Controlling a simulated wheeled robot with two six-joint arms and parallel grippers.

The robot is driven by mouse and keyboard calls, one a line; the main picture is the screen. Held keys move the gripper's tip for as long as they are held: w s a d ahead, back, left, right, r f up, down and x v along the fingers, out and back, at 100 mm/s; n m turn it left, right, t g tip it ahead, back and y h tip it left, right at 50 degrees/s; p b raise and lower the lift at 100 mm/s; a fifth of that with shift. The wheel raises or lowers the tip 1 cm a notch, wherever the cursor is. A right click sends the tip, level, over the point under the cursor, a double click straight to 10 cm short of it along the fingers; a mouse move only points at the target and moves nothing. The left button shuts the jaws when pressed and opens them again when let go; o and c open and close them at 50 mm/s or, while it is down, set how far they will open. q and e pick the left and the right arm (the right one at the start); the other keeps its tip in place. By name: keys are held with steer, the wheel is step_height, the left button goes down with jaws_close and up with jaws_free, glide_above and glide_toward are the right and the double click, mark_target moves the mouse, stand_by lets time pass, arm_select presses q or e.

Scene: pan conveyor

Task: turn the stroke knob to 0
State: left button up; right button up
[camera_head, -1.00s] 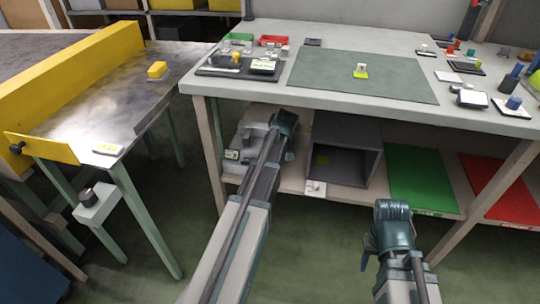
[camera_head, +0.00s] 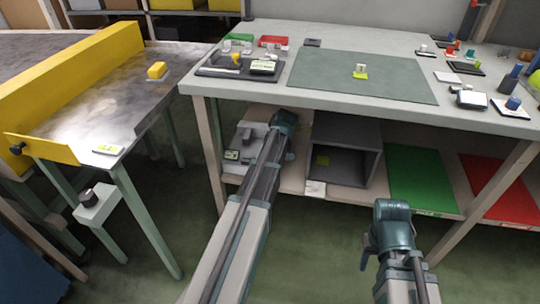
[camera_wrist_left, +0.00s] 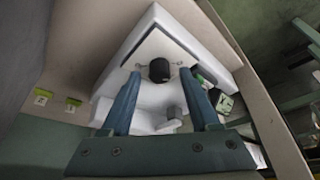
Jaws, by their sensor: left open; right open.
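A black round knob (camera_wrist_left: 159,70) stands on a white panel of a white device (camera_wrist_left: 150,32) in the left wrist view. My left gripper (camera_wrist_left: 159,76) is open, with one blue finger on each side of the knob. I cannot tell whether the fingers touch it. The knob's marks are too small to read. In the head view my left arm reaches to the lower shelf, beside a light grey device (camera_head: 245,140), and the left gripper is mostly hidden. My right gripper (camera_head: 368,250) is low in front of the bench, open and apart from things.
A dark open box (camera_head: 345,150) stands on the lower shelf, right of my left arm. Green (camera_head: 420,180) and red (camera_head: 500,188) mats lie further right. A yellow-railed table (camera_head: 90,110) stands left, with another dark knob (camera_head: 88,198) on a white box.

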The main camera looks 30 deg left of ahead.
arm_select(q)
steer(key=p+v, duration=0.4)
steer(key=v, duration=0.1)
steer(key=shift+r+p, duration=0.3)
steer(key=shift+p, duration=0.1)
steer(key=shift+s+d+f+b, duration=0.25)
steer(key=shift+s+d, duration=0.1)
steer(key=shift+d, duration=0.15)
steer(key=shift+s+d+f+b, duration=0.2)
steer(key=shift+s+d, duration=0.1)
steer(key=shift+d, duration=0.2)
steer(key=s+d, duration=0.4)
steer(key=d, duration=0.4)
steer(key=shift+s+d, duration=0.2)
steer(key=shift+d, duration=0.1)
